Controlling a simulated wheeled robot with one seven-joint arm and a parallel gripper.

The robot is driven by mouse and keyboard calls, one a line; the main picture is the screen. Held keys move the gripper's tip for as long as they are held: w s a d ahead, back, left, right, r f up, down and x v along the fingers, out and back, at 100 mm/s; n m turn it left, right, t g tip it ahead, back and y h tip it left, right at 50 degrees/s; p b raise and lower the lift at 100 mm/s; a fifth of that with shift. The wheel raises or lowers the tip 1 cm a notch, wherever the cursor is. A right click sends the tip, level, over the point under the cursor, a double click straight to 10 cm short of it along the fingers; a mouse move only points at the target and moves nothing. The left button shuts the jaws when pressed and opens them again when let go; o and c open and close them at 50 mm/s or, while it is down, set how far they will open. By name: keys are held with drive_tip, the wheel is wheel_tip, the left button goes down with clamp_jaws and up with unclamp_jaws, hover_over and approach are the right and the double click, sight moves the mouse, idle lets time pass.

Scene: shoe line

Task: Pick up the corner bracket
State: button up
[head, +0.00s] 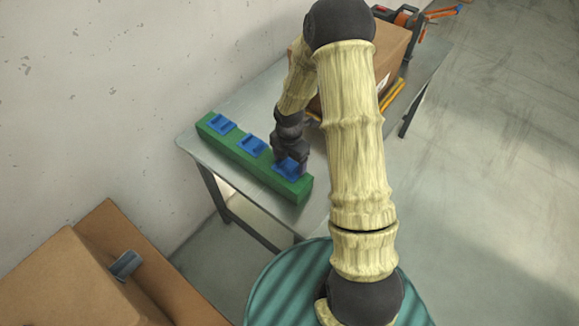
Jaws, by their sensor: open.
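A green bar (240,157) lies along the table's near-left edge and carries three blue pieces: one at the far left (221,124), one in the middle (252,146) and one at the right end (290,170). My gripper (288,163) is at the right-end blue piece, reaching down from above, and partly covers it. It is open; its fingertips are hard to make out, and I cannot tell whether they touch the piece. No part is clearly recognisable as the corner bracket. A small grey angled piece (126,265) sits by the cardboard box at lower left.
The grey table (232,104) stands by the wall. A cardboard box (392,48) stands behind my arm, with orange-and-black tools (407,19) beyond it. A larger cardboard box (60,275) fills the lower left. A teal ribbed surface (282,295) is at the bottom. The floor at right is clear.

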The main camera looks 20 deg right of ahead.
sight(289, 166)
drive_tip(key=c, duration=1.1)
drive_tip(key=shift+r, duration=0.1)
wheel_tip(289, 166, up, 10)
drive_tip(key=shift+f, duration=0.1)
drive_tip(key=shift+a, duration=0.1)
